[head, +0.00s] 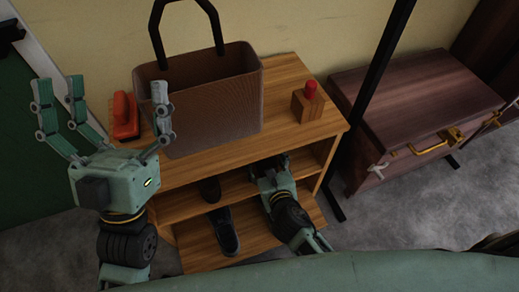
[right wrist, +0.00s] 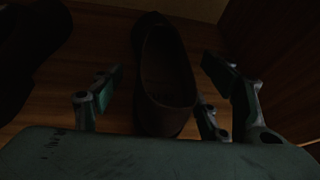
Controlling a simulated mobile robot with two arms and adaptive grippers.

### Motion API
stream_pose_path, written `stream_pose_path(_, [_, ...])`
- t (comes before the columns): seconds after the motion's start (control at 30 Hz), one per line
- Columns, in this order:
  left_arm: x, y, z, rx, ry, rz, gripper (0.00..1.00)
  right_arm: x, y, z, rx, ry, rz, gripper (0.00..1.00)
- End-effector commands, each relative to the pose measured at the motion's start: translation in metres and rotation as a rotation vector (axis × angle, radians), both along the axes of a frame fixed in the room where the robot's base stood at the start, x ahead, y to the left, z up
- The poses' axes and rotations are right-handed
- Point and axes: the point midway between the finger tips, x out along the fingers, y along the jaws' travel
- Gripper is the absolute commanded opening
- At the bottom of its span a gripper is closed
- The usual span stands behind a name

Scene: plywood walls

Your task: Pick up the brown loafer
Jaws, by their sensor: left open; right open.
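The brown loafer (right wrist: 165,75) lies on the wooden shelf in the right wrist view, its open heel end toward me and its toe pointing away. My right gripper (right wrist: 164,72) is open, with fingers on both sides of the loafer's heel end. I cannot tell whether they touch it. In the head view my right gripper (head: 270,170) reaches into the shelf unit and hides what lies in front of it.
The wooden shelf unit (head: 190,172) carries a brown bag (head: 215,105), a red object (head: 124,118) and a wooden block (head: 307,103) with a red top. A dark chest (head: 415,120) stands right.

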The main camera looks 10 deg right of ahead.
Motion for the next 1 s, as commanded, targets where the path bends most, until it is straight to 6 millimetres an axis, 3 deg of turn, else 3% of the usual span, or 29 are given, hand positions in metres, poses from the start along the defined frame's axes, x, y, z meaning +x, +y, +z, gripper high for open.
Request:
stream_pose_path(0.23, [-0.0011,0.0001,0.0011,-0.002,-0.007,0.000,1.00,0.0008,0.0000,0.0001,0.000,0.000,0.000,0.69])
stream_pose_path(0.9, [-0.0010,0.0000,0.0009,-0.002,-0.005,-0.001,1.00,0.0006,0.0003,0.0002,0.001,0.000,0.001,0.11])
stream_pose_path(1.0, [-0.0010,0.0000,0.0010,-0.002,-0.005,-0.001,1.00,0.0010,0.0005,0.0013,0.002,-0.003,0.001,0.11])
